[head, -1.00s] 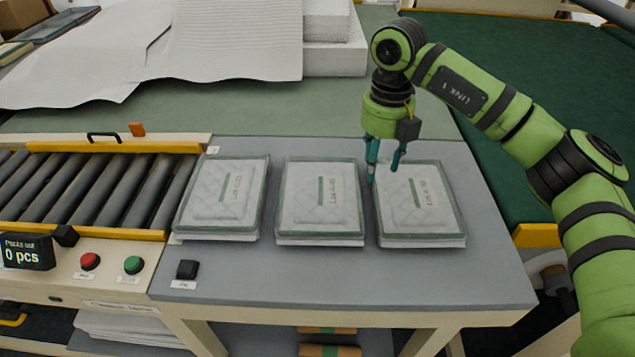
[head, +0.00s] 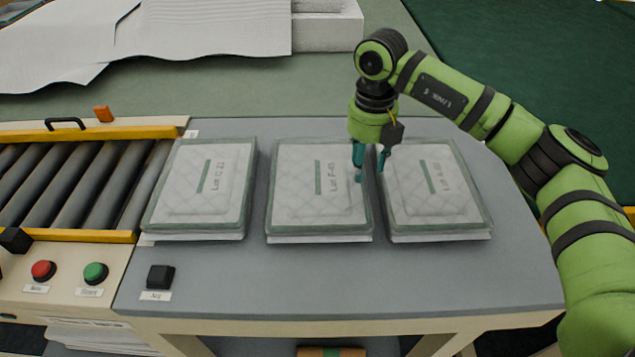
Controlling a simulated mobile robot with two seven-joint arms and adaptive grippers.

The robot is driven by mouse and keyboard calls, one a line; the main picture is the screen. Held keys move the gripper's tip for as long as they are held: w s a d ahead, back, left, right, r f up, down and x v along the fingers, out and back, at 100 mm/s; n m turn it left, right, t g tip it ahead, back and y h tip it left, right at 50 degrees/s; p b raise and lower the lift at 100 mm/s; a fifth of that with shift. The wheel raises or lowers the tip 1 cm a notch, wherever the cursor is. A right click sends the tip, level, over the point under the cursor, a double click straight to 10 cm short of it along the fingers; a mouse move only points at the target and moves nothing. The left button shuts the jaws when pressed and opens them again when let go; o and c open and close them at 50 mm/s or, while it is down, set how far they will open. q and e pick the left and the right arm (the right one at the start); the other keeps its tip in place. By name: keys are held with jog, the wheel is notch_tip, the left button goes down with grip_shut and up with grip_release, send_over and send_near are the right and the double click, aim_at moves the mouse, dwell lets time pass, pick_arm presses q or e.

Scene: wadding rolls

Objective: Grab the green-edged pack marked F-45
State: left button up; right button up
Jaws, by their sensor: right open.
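Three green-edged packs with quilted white faces lie in a row on the grey table (head: 330,285). The middle pack (head: 305,200) reads "Lot F-45" beside a green bar. The left pack (head: 190,195) seems to read "Lot C-21"; the lettering on the right pack (head: 425,200) is too blurred to read fully. My right gripper (head: 369,176) points down with its teal fingers apart and empty. It is at the right edge of the middle pack, near the gap to the right pack, and hides a little of both. Whether it touches either is unclear. My left gripper is not in view.
A roller conveyor (head: 80,180) adjoins the table on the left. A red button (head: 43,271), a green button (head: 95,273) and a black switch (head: 160,276) sit at the front left. White wadding sheets (head: 200,28) lie behind.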

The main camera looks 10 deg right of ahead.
aim_at(363, 178)
jog(key=f, duration=0.1)
jog(key=f+p, duration=0.1)
jog(key=f, duration=0.1)
jog(key=shift+s+a+f+p, duration=0.1)
jog(key=shift+s+f+p, duration=0.15)
jog(key=shift+s+p, duration=0.05)
jog(key=shift+w+f, duration=0.1)
jog(key=shift+f, duration=0.3)
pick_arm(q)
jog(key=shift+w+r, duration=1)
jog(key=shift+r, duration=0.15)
pick_arm(e)
jog(key=shift+c, duration=0.4)
grip_shut()
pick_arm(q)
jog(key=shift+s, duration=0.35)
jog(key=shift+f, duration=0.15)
pick_arm(e)
jog(key=shift+r, duration=0.15)
